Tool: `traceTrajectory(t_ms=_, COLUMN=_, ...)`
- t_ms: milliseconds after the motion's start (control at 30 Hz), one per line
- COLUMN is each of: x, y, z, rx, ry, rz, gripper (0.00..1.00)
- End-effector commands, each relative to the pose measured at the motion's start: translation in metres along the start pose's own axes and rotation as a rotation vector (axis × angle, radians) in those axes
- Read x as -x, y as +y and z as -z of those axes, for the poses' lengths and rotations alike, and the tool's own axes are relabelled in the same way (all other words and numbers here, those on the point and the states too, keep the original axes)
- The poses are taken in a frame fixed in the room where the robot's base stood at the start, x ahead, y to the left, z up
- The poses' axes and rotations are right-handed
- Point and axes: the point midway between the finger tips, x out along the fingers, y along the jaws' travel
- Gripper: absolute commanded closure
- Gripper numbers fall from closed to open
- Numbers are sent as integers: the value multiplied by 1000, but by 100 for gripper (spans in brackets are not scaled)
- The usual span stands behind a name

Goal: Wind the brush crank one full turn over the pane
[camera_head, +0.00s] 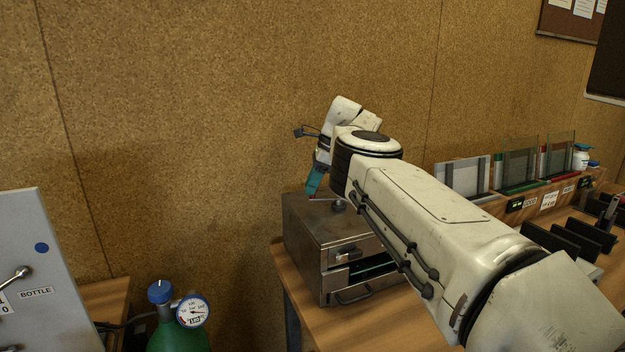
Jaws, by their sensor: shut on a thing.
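A grey metal box (305,235) stands on the wooden bench with a slot open in its front. A greenish strip, perhaps the edge of the pane (372,268), shows inside the slot. My gripper (314,188), with a teal finger pointing down, is at the box's top, near the back left. It is shut on what appears to be the brush crank, mostly hidden; only a small reddish bit shows at the fingertip. A dark round knob (339,206) sits on the box's top, right of the fingertip. The brush is not visible.
My arm covers much of the bench to the right. Glass panes (520,165) stand in racks at the back right, with dark slotted holders (565,238) before them. A green bottle with a gauge (192,311) and a grey panel (45,265) stand left.

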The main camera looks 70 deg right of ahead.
Motion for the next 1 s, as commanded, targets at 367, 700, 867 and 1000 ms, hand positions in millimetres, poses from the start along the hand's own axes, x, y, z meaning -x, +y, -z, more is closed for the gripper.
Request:
traceTrajectory(t_ms=367, x=1, y=0, z=0, rx=22, ry=0, rz=-7, gripper=100)
traceTrajectory(t_ms=700, x=0, y=0, z=0, rx=20, ry=0, rz=-7, gripper=54)
traceTrajectory(t_ms=867, x=0, y=0, z=0, rx=20, ry=0, rz=-8, gripper=44)
traceTrajectory(t_ms=1000, x=0, y=0, z=0, rx=20, ry=0, rz=-8, gripper=44)
